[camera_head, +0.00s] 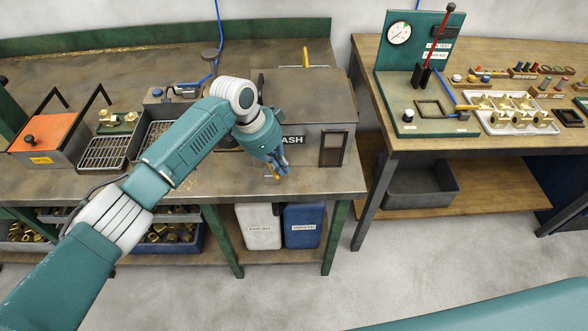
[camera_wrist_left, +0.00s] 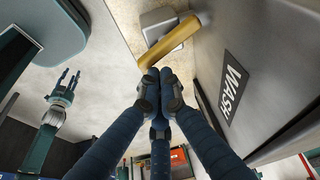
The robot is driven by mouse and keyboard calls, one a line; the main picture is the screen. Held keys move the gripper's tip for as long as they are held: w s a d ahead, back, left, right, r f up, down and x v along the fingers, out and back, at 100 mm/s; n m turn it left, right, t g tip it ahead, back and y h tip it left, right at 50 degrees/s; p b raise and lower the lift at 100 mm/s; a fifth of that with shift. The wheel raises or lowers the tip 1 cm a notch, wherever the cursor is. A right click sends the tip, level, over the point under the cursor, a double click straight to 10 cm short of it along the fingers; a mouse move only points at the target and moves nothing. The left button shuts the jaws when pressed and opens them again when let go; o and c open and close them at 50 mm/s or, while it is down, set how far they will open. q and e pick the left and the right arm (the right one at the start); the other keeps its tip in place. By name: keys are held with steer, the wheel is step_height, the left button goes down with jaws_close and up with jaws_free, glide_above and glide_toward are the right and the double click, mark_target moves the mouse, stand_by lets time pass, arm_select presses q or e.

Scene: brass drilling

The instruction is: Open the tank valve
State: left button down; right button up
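The grey wash tank (camera_head: 312,150) stands on the workbench, its WASH label partly covered by my left arm. In the left wrist view, the tank wall (camera_wrist_left: 235,45) fills the right side. The valve's brass lever (camera_wrist_left: 172,42) sticks out in front of the tank, slanting down to the left from a grey fitting. My left gripper (camera_head: 280,172) is at the tank's lower front. Its blue fingers (camera_wrist_left: 155,80) are drawn together, with the tips at the lever's lower end; contact is unclear. My right gripper (camera_wrist_left: 69,76) shows far off with fingers spread and empty.
An orange-topped box (camera_head: 55,137) and draining trays (camera_head: 103,153) stand left on the bench. Two bins (camera_head: 302,226) sit below. A second table (camera_head: 400,142) at right holds a gauge panel (camera_head: 400,75) and a white tray of brass parts (camera_head: 510,128).

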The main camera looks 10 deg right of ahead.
arm_select(q)
steer(key=shift+a+m+g, duration=0.2)
steer(key=shift+m+g, duration=0.1)
steer(key=shift+m, duration=0.5)
steer(key=shift+s+d, duration=0.1)
steer(key=shift+s+d+p, duration=0.4)
steer(key=shift+s+p, duration=0.2)
steer(key=shift+p, duration=0.25)
